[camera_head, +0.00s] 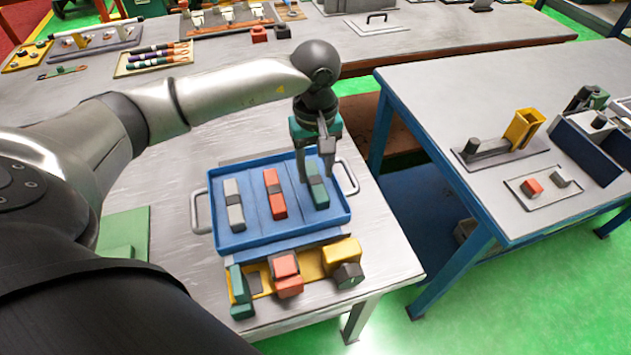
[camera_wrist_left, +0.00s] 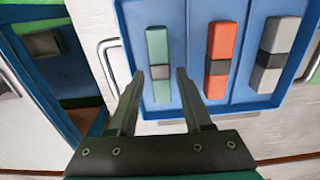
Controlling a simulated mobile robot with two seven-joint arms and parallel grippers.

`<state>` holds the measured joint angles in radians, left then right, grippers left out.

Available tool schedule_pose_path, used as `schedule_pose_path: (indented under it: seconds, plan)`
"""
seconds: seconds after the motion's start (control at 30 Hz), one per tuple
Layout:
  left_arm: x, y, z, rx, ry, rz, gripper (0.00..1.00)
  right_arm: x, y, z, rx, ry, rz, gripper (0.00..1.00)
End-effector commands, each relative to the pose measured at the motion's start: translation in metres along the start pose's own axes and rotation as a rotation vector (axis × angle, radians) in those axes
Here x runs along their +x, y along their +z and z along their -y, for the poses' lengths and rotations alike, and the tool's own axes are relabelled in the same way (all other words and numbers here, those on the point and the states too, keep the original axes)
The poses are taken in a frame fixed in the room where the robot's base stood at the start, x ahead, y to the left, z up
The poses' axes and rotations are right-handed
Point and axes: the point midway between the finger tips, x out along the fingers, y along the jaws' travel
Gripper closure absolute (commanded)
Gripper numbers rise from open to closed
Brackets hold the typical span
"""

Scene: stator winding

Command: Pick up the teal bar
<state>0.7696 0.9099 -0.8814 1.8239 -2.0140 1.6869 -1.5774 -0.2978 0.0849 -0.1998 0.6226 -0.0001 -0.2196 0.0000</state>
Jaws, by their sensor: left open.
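The teal bar (camera_head: 317,186) with a dark middle band lies in the right compartment of the blue tray (camera_head: 283,240). In the left wrist view the teal bar (camera_wrist_left: 158,62) lies ahead of the fingers, lined up with the gap between them. My left gripper (camera_head: 316,174) is open, points down over the teal bar, and partly hides it in the head view. In the left wrist view my left gripper (camera_wrist_left: 158,80) shows its two fingers apart with nothing held. I cannot tell whether the fingers straddle the bar. My right gripper is not in view.
A red bar (camera_head: 275,194) and a grey bar (camera_head: 234,204) lie in the tray's other compartments. Tray handles (camera_head: 347,176) stick out at both sides. A yellow fixture (camera_head: 341,254) with teal and red blocks stands in front. A second table (camera_head: 470,95) is at right, across a gap.

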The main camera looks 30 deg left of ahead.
Motion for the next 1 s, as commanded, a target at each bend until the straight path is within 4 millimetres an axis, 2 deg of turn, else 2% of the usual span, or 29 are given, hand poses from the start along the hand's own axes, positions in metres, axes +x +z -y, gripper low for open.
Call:
schedule_pose_path:
  seconds: [0.1,0.2,0.43,0.87,0.9,1.0]
  plan:
    - [0.017,0.001,0.000,-0.001,-0.001,0.003,0.50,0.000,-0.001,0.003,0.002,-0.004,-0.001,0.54]
    - [0.024,0.000,0.000,0.000,0.000,0.002,0.50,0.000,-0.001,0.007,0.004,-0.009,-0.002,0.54]
    - [0.025,0.000,0.000,0.001,0.001,0.000,0.50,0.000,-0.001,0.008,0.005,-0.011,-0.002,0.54]
    - [0.025,0.000,0.000,0.000,0.001,0.000,0.97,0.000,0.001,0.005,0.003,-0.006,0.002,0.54]
    - [0.025,0.000,0.000,0.000,0.001,0.000,1.00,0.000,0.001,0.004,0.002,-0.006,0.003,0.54]
    - [0.025,0.000,0.000,0.000,0.001,0.000,1.00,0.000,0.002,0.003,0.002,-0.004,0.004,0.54]
